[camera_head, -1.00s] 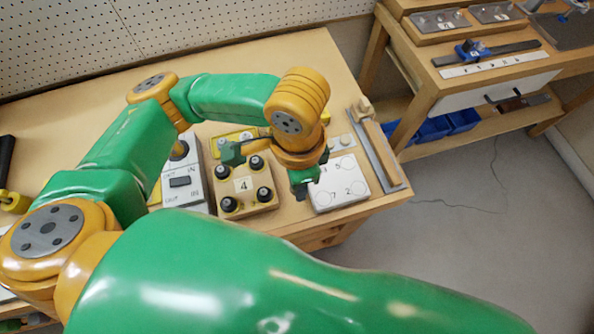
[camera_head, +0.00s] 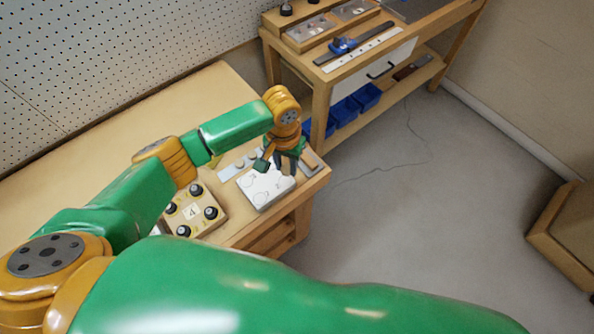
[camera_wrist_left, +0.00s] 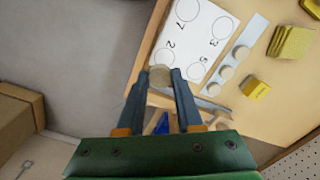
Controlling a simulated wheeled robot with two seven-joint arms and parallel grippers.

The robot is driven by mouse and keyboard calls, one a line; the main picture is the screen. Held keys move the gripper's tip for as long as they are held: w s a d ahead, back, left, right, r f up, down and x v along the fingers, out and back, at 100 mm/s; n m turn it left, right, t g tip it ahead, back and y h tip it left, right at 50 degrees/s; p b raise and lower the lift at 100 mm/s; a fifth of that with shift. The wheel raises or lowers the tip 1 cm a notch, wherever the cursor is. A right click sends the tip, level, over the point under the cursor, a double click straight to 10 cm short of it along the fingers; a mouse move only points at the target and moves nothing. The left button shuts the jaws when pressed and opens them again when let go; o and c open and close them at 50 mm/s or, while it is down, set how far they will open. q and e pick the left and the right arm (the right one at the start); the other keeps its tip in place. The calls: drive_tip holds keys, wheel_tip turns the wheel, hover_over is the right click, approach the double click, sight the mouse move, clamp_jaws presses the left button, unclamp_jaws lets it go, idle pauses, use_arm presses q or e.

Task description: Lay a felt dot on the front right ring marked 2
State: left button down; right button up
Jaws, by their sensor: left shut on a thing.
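My left gripper (camera_head: 283,172) hangs over the right side of the white card (camera_head: 262,196). In the left wrist view, the gripper (camera_wrist_left: 161,77) is shut on a round tan felt dot (camera_wrist_left: 160,76). The card (camera_wrist_left: 195,40) there shows printed rings numbered 7, 3, 2 and 5. The ring marked 2 (camera_wrist_left: 161,54) lies just beyond the fingertips, and the dot appears next to its near edge. I cannot tell how high the dot is above the card. My right gripper is out of view.
A pale strip (camera_wrist_left: 213,90) with several felt dots lies beside the card. A yellow block (camera_wrist_left: 254,88) and a stack of yellow pads (camera_wrist_left: 293,43) stand near it. A wooden box (camera_head: 191,212) marked 4, with black knobs, sits left of the card. The bench edge is close.

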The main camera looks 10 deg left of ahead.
sight(285, 182)
use_arm(q)
drive_tip(key=shift+f, duration=0.25)
drive_tip(key=shift+a+f+b, duration=0.1)
drive_tip(key=shift+f+b, duration=0.25)
drive_tip(key=shift+b, duration=0.15)
drive_tip(key=f+b, duration=0.2)
drive_tip(key=b, duration=0.1)
drive_tip(key=a+f+b, duration=0.1)
drive_tip(key=f+b, duration=0.1)
drive_tip(key=shift+w, duration=0.3)
drive_tip(key=shift+s+d+f, duration=0.1)
drive_tip(key=shift+d+f, duration=0.15)
drive_tip(key=shift+f, duration=0.25)
drive_tip(key=shift+a, duration=0.1)
drive_tip(key=shift+p, duration=0.55)
